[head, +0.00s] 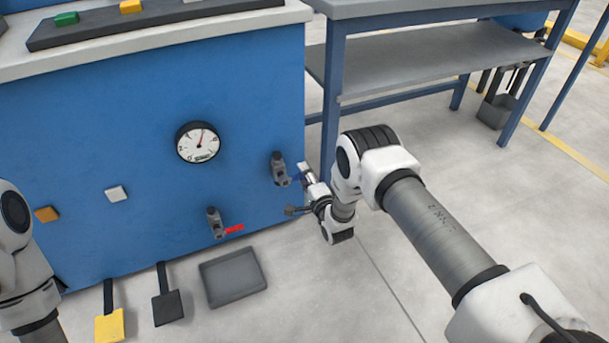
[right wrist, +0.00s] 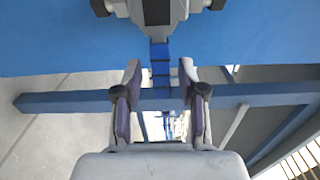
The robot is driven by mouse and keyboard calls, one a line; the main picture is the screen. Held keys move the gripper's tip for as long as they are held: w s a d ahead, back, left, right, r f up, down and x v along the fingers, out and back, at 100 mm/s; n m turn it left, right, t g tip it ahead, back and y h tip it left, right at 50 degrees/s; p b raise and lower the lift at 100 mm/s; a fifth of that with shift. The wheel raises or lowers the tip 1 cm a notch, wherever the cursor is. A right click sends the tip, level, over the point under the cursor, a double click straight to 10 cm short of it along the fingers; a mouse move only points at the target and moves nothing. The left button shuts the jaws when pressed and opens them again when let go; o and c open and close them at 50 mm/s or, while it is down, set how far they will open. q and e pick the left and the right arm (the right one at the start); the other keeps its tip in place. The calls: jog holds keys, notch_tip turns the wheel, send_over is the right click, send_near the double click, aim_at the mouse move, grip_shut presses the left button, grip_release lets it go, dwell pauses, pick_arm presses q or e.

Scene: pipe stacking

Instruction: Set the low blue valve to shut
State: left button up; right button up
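The blue valve sits low on the right part of the cabinet front. Its grey body (head: 280,168) shows in the head view, with the blue handle (head: 297,177) pointing right. In the right wrist view the handle (right wrist: 160,62) runs straight down from the grey valve body (right wrist: 155,12). My right gripper (head: 298,190) is just right of the valve. In the wrist view its fingers (right wrist: 160,80) stand apart, one on each side of the handle's end, with gaps visible. My left gripper is out of view; only part of the left arm shows.
A red-handled valve (head: 216,222) is lower left, below a round gauge (head: 198,142) on the blue cabinet (head: 90,120). A grey tray (head: 232,277) and yellow (head: 110,325) and dark (head: 167,307) scoop-like tools lie on the floor. A blue-legged bench (head: 430,58) stands right.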

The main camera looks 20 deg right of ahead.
jog(key=shift+s, duration=0.1)
jog(key=s, duration=1.1)
jog(key=shift+s+d, duration=0.2)
jog(key=shift+s, duration=0.2)
